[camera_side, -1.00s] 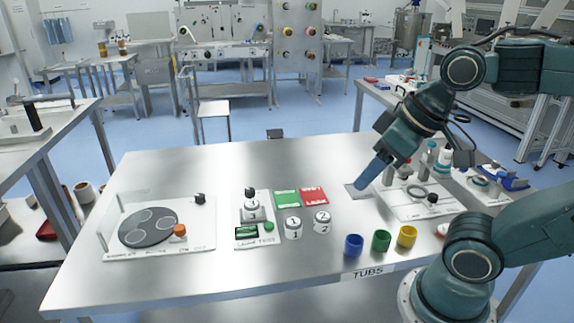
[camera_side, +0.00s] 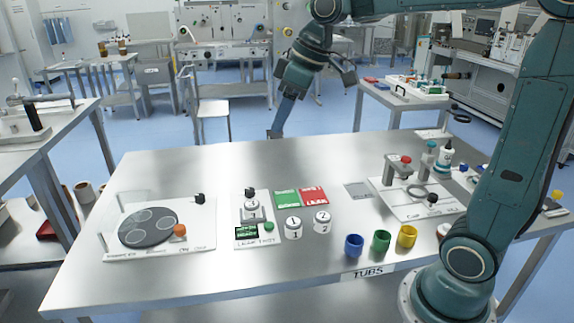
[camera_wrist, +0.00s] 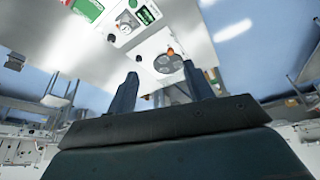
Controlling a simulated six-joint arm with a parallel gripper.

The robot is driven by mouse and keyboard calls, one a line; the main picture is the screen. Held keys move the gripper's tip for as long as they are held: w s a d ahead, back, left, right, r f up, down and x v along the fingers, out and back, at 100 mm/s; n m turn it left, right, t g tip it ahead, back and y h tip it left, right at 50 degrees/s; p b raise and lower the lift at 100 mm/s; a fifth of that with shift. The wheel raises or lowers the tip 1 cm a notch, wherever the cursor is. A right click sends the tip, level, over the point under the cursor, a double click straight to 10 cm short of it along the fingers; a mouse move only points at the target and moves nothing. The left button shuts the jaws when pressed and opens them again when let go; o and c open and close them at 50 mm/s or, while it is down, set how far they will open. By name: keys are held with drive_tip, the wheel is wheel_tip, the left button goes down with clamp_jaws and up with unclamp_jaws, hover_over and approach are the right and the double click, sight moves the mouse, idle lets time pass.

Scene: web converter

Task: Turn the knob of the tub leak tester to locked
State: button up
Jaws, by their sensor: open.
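A white panel with a green display (camera_side: 246,232), a green button (camera_side: 269,226) and a round numbered piece stands mid-table; its small lettering seems to read leak test. A black knob-like part (camera_side: 250,190) is at its back; I cannot tell whether it is the knob or how it is set. The panel's display also shows in the wrist view (camera_wrist: 146,16), at the top. My gripper (camera_side: 280,126) points down near the table's far edge, well behind the panel and touching nothing. In the wrist view its two fingers (camera_wrist: 160,74) are apart, with nothing between them.
Left of the panel is a plate with a grey disc (camera_side: 147,226) and an orange knob (camera_side: 180,230). Numbered white tubs (camera_side: 293,228), green and red cards (camera_side: 287,198) and coloured cups (camera_side: 381,241) lie to the right. A clamp fixture (camera_side: 398,167) stands farther right. The back-left tabletop is clear.

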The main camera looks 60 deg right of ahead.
drive_tip(key=w+d+f+n, duration=0.2)
drive_tip(key=w+d+f, duration=0.15)
drive_tip(key=w, duration=0.55)
drive_tip(key=n+g+y, duration=0.2)
drive_tip(key=n+y, duration=0.1)
drive_tip(key=n, duration=0.2)
hover_over(249, 189)
drive_tip(key=s+d, duration=0.3)
drive_tip(key=d, duration=0.2)
wheel_tip(249, 189, down, 18)
drive_tip(key=shift+r, duration=0.1)
drive_tip(key=x, duration=1.3)
drive_tip(key=shift+d+f, duration=0.1)
drive_tip(key=shift+f, duration=0.4)
drive_tip(key=c, duration=1)
drive_tip(key=shift+h, duration=0.3)
